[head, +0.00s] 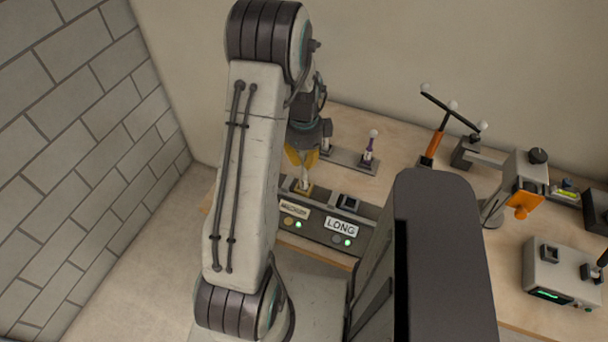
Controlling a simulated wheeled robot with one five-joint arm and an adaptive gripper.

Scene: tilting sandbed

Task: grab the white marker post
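A small pale post (305,181), probably the white marker post, stands upright in a yellow-edged socket on the dark grey station. My gripper (302,158) points down just above it, with two yellow fingertips apart on either side of a small gap. The fingertips look higher than the top of the post, with nothing visible between them. My arm hides the area to the left of the post.
The grey station (318,238) has a LONG label and lit green lamps. Behind it, a purple post with a white ball (369,148) stands on a grey rail. An orange-handled tool (434,145) and an orange-grey device (525,182) are on the right.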

